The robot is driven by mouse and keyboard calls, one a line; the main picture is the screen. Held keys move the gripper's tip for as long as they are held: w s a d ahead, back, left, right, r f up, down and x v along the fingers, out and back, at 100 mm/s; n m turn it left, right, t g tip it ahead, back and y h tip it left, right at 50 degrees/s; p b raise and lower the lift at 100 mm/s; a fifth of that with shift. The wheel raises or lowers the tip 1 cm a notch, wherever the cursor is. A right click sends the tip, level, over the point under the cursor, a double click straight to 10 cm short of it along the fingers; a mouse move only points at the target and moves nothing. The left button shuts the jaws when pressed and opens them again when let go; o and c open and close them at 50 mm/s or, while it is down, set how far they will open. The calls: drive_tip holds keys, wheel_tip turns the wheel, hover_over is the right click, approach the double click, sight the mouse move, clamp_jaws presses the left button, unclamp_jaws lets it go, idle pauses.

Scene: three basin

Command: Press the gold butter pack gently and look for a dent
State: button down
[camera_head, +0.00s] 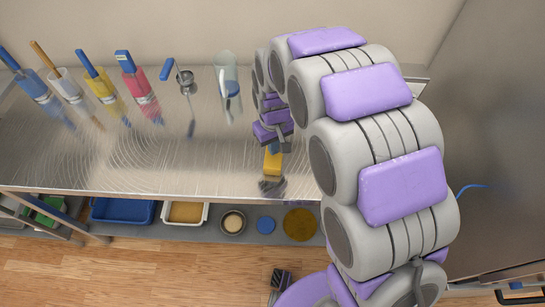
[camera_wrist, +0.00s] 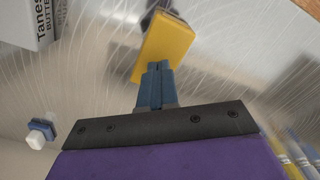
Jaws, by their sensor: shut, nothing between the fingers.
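The gold butter pack (camera_head: 273,161) lies on the steel counter towards its front edge, right of the middle in the head view. In the wrist view the gold pack (camera_wrist: 170,42) fills the upper middle, tilted in the picture. My gripper (camera_head: 273,146) is shut and empty, at the far side of the pack in the head view. In the wrist view its blue fingertips (camera_wrist: 158,66) overlap the pack's near edge. I cannot tell whether they touch it. No dent shows on the visible face, and the part behind the fingertips is hidden.
A dark grey item or reflection (camera_head: 271,187) shows just in front of the pack. Several coloured containers (camera_head: 104,92) and a clear one (camera_head: 227,80) stand along the back. A white box with butter lettering (camera_wrist: 33,24) is nearby. Trays (camera_head: 123,211) sit on the lower shelf.

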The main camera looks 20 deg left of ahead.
drive_tip(key=shift+d+f, duration=0.1)
drive_tip(key=shift+d, duration=0.05)
drive_tip(key=shift+f, duration=0.6)
idle(0.7)
drive_tip(key=shift+r+p, duration=1.7)
drive_tip(key=shift+r, duration=1.8)
